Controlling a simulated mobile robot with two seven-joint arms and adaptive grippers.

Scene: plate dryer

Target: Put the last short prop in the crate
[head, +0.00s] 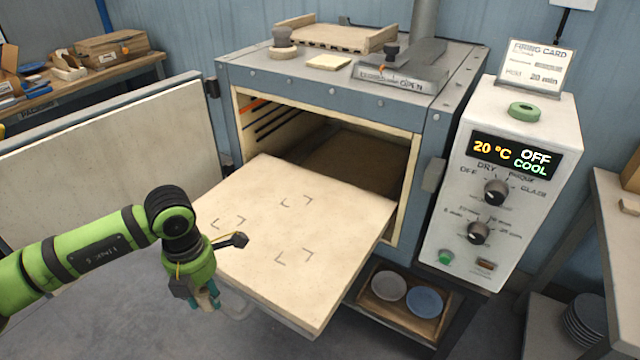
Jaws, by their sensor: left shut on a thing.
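My left gripper (207,299) is low at the front left of the pulled-out shelf (330,215), with its teal fingertips pointing down. I cannot make out a short prop in this view. A closed-looking wooden crate (113,50) stands on the bench at the back left, but I cannot tell if it is the task's crate. My right gripper is out of view.
The dryer's door (110,150) stands open at the left. A wooden tray (438,325) with two round discs is below the shelf. The control box (505,185) at the right reads 20 °C, OFF, COOL. A bench (622,235) stands far right.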

